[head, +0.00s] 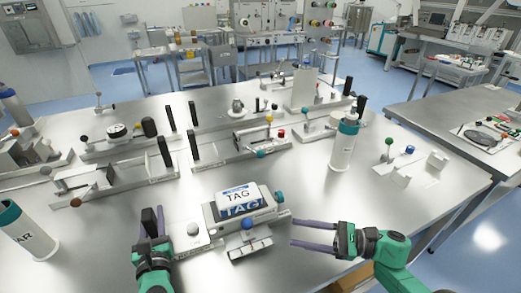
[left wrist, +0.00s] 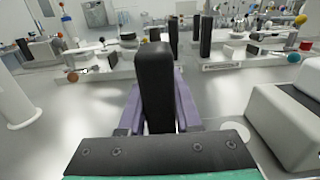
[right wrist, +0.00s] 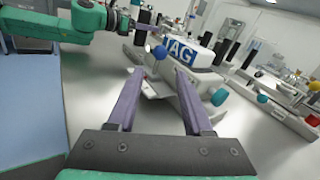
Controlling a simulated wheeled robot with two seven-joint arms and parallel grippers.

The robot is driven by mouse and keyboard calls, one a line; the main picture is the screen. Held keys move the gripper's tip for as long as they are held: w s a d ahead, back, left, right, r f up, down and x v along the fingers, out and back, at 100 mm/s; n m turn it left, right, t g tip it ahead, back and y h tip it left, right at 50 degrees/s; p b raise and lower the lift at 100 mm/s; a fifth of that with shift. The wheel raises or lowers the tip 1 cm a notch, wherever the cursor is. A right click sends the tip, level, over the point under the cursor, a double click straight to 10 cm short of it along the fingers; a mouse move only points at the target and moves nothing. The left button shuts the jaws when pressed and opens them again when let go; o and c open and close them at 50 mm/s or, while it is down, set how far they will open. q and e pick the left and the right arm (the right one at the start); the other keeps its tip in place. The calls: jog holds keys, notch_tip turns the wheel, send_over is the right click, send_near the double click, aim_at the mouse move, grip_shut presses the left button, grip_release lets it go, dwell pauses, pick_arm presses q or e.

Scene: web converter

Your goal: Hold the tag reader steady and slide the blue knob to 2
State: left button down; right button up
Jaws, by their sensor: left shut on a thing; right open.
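The tag reader (head: 212,212) is a white box with a blue TAG label near the front of the table; it also shows in the right wrist view (right wrist: 202,56). The blue knob (head: 247,224) sits at its front, above a small tilted scale plate (head: 250,245); the numbers are too small to read. The blue knob also shows in the right wrist view (right wrist: 159,52). My left gripper (head: 152,236) is shut on an upright black handle (left wrist: 155,80) left of the reader. My right gripper (head: 293,233) is open and empty, right of the knob and apart from it.
A teal knob (head: 279,197) sticks out at the reader's right end. A white bottle with a teal cap (head: 343,150) stands behind to the right. Several rail fixtures with black handles (head: 166,151) fill the table behind. Bare tabletop lies right of the reader.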

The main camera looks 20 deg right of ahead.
pick_arm(q)
jog(key=shift+f+p, duration=0.25)
jog(key=shift+p, duration=0.15)
jog(key=c, duration=0.5)
grip_release()
jog(key=shift+w+r, duration=0.1)
jog(key=shift+w, duration=0.05)
jog(key=s, duration=1.2)
jog(key=shift+a, duration=0.15)
